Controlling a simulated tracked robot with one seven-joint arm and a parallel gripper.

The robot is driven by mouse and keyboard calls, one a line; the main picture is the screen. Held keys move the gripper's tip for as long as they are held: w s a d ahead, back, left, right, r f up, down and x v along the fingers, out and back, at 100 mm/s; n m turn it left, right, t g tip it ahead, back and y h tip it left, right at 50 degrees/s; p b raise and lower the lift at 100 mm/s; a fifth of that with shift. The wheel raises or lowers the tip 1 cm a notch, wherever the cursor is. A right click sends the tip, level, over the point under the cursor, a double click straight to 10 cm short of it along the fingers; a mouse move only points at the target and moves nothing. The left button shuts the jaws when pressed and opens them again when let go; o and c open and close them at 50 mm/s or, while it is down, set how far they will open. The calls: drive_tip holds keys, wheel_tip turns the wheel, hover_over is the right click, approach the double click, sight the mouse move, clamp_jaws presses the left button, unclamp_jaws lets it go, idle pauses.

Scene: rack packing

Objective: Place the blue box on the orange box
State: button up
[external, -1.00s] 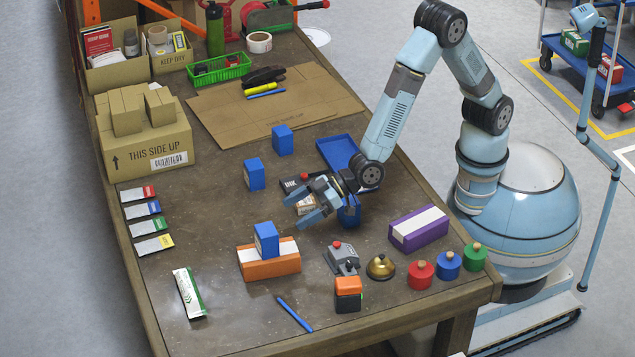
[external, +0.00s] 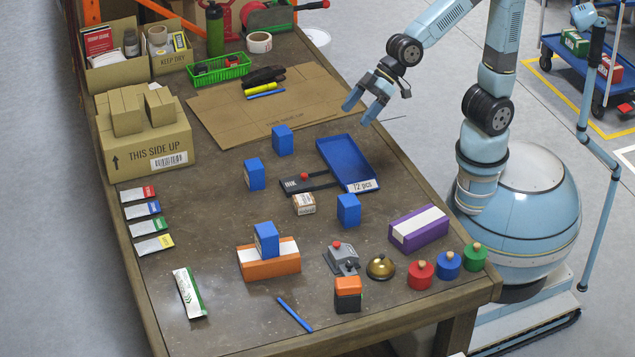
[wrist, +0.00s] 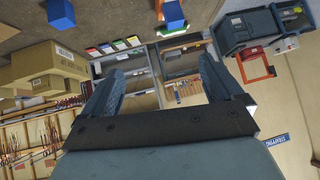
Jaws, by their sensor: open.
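A blue box (external: 267,239) stands upright on the orange box (external: 270,265), which has a white band on top. Other blue boxes stand on the table: one at the back (external: 283,140), one to its left (external: 255,174), and one near the tray (external: 348,210). My gripper (external: 362,112) is open and empty, raised above the right side of the table, apart from the boxes. In the wrist view my open gripper (wrist: 160,88) has nothing between its fingers. A blue box (wrist: 61,14) and another blue box (wrist: 172,14) show at the top there.
Cardboard boxes (external: 145,150) stand at left.

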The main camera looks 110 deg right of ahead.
drive_tip(key=s+d+r+g+h, duration=0.1)
drive_tip(key=s+d, duration=0.3)
drive_tip(key=s, duration=0.9)
drive_tip(key=s+d+r+g+h, duration=0.1)
drive_tip(key=s+d, duration=0.3)
drive_tip(key=s, duration=0.9)
drive_tip(key=shift+d+m+g, duration=0.2)
drive_tip(key=shift+m+g, duration=0.1)
drive_tip(key=shift+g, duration=0.5)
